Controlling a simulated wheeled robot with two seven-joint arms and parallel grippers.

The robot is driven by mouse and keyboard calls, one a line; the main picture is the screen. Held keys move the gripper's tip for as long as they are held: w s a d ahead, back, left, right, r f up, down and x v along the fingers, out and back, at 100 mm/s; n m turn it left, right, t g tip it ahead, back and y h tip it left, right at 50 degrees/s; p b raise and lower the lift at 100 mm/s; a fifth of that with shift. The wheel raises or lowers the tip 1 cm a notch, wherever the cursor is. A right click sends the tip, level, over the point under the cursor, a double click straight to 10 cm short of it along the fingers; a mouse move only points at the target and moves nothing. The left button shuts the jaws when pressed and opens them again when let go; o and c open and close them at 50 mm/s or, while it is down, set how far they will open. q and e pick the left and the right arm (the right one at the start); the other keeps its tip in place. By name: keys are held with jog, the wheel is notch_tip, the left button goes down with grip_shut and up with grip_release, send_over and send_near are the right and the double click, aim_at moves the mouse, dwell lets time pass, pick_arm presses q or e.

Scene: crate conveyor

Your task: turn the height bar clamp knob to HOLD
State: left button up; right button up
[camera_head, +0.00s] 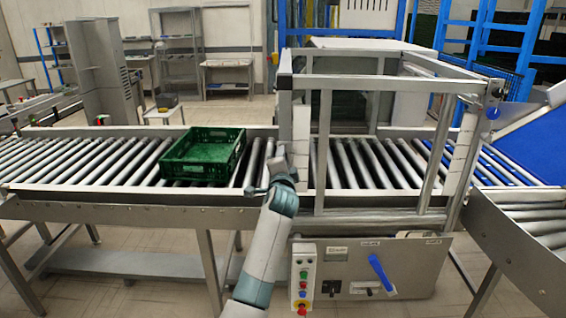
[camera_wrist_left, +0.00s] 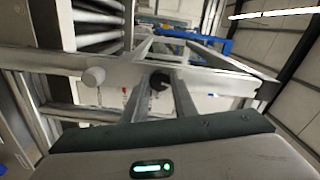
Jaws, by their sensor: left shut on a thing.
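My left gripper (camera_head: 281,160) is at the left post of the metal frame over the conveyor, just right of the green crate. In the left wrist view its two fingers (camera_wrist_left: 161,88) close around a small dark round knob (camera_wrist_left: 159,82) on a pale metal bar. The gripper is shut on this knob. In the head view the gripper and wrist hide the knob. No HOLD marking or pointer can be read, so I cannot tell which way the knob is turned. My right gripper is not in view.
A green crate (camera_head: 203,155) sits empty on the rollers to the left. A light round stub (camera_wrist_left: 95,76) juts from the bar beside the fingers. A control panel with coloured buttons (camera_head: 303,277) and a blue lever (camera_head: 381,273) are below. The frame's posts stand close to the right.

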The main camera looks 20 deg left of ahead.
pick_arm(q)
jog(key=shift+f+n+b, duration=0.1)
jog(key=shift+n+b, duration=0.2)
jog(key=shift+n, duration=0.8)
jog(key=o, duration=1)
jog(key=shift+o, duration=0.2)
jog(key=shift+s, duration=0.2)
